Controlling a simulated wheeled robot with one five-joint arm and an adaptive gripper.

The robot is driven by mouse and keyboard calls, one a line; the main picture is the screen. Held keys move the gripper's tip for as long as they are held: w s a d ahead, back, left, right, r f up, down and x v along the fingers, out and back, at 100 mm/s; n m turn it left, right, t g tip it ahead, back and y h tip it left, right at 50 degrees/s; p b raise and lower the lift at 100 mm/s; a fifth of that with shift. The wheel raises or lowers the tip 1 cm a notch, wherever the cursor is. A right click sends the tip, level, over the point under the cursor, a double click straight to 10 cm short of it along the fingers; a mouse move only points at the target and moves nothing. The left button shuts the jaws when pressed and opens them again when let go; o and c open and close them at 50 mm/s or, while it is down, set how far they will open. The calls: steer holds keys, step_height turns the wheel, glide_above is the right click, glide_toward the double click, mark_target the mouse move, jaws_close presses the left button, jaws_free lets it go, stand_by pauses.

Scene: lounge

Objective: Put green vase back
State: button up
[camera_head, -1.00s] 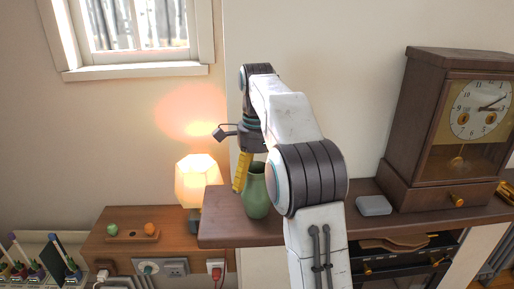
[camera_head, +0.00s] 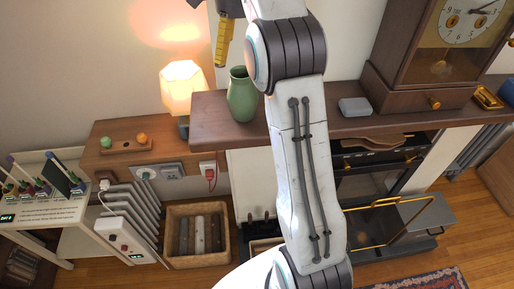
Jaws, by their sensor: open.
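The green vase (camera_head: 242,97) stands upright on the dark wooden shelf (camera_head: 340,128), near its left end. My gripper (camera_head: 223,50) is at the top of the view, above and slightly left of the vase.
A lit lamp (camera_head: 183,90) stands left of the vase on a lower wooden cabinet (camera_head: 120,162). A wooden clock (camera_head: 430,60) and a small grey box (camera_head: 355,106) are on the shelf to the right. A basket (camera_head: 222,255) sits on the floor below.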

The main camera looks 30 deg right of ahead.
steer(key=s+a+n+t, duration=0.2)
steer(key=s+a+n, duration=0.4)
steer(key=s+n, duration=0.4)
steer(key=s+a+f+n+t, duration=0.2)
steer(key=s+a+f+n, duration=0.1)
steer(key=s+f+n, duration=0.5)
steer(key=shift+s+a+f+n+t, duration=0.35)
steer(key=shift+s+f, duration=1.5)
steer(key=shift+s, duration=1.8)
steer(key=shift+w+f+b, duration=0.1)
steer(key=shift+f+b, duration=1.15)
steer(key=shift+f, duration=0.15)
